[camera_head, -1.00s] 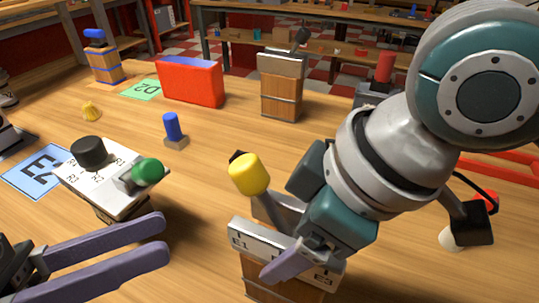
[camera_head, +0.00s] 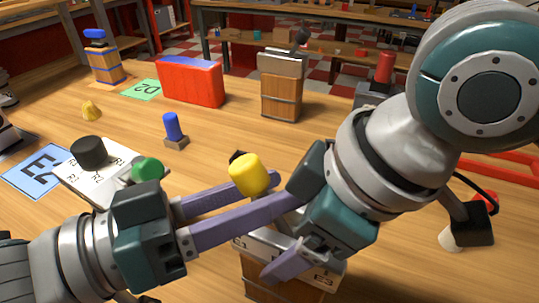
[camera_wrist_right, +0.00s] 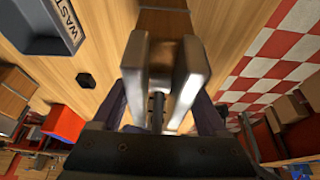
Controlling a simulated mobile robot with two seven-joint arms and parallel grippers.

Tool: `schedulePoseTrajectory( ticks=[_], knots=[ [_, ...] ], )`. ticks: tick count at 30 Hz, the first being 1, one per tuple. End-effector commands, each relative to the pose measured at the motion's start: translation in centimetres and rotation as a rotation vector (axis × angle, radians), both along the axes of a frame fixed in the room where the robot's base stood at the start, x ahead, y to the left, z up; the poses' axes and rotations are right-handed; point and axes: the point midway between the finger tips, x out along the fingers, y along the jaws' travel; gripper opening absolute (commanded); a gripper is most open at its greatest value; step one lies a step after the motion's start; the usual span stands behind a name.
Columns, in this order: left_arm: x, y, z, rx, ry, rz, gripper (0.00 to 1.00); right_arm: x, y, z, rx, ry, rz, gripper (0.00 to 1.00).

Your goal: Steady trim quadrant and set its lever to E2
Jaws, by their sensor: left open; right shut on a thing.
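The trim quadrant (camera_head: 268,246) is a grey scale plate on a wooden block, with E1 readable at the left end of its scale.
A blue-knobbed piece (camera_head: 173,130), red box (camera_head: 191,81) and wooden-block lever unit (camera_head: 282,85) stand farther back. A grey WASTE bin (camera_wrist_right: 38,28) shows in the wrist view.

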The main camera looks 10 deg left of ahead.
Motion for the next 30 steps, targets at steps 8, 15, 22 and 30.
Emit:
schedulePoseTrajectory(
  ticks=[8,15,22,30],
  knots=[
    [-0.02,0.03,0.00,0.000,0.000,0.000,0.29,0.03,0.05,0.07,0.002,-0.001,0.000,0.00],
    [-0.04,0.03,0.01,0.000,0.000,0.000,0.02,0.04,0.06,0.07,0.002,-0.002,0.000,0.00],
    [-0.06,0.02,0.02,0.000,0.000,-0.001,0.00,0.06,0.04,0.08,0.002,-0.002,0.000,0.00],
    [-0.06,0.01,0.03,-0.001,-0.001,0.000,0.00,0.08,0.03,0.08,0.002,-0.001,-0.001,0.00]
  ],
)
